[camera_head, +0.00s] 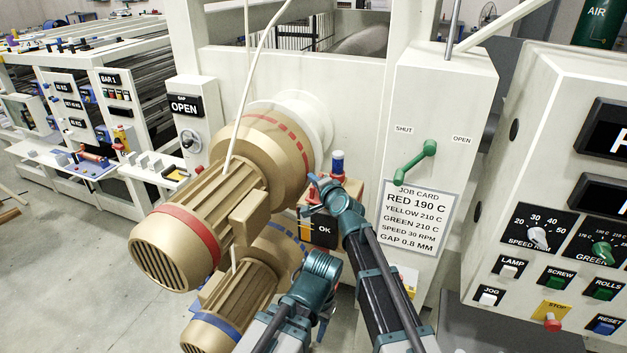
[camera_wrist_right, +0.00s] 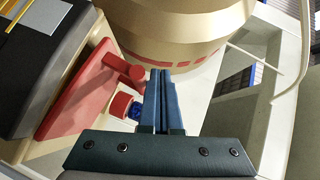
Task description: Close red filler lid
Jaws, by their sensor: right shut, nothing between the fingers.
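The red filler lid (camera_wrist_right: 78,92) shows in the right wrist view as a flat, slanted red plate with a round red peg near its upper end. In the head view only small red parts (camera_head: 309,197) show beside my right gripper (camera_head: 314,181), and the arm hides the rest. My right gripper also shows in the right wrist view (camera_wrist_right: 160,76), its blue fingers together and empty. The fingertips appear just right of the peg, and I cannot tell whether they touch it. My left arm is low in the head view, with its gripper (camera_head: 324,328) mostly hidden behind it.
A tan motor (camera_head: 190,222) with a red band stands left of my right gripper. A second, blue-banded motor (camera_head: 235,298) is below it. A blue-topped post (camera_head: 338,163) stands close behind the gripper. A green lever (camera_head: 415,160) and job card (camera_head: 418,215) are to the right.

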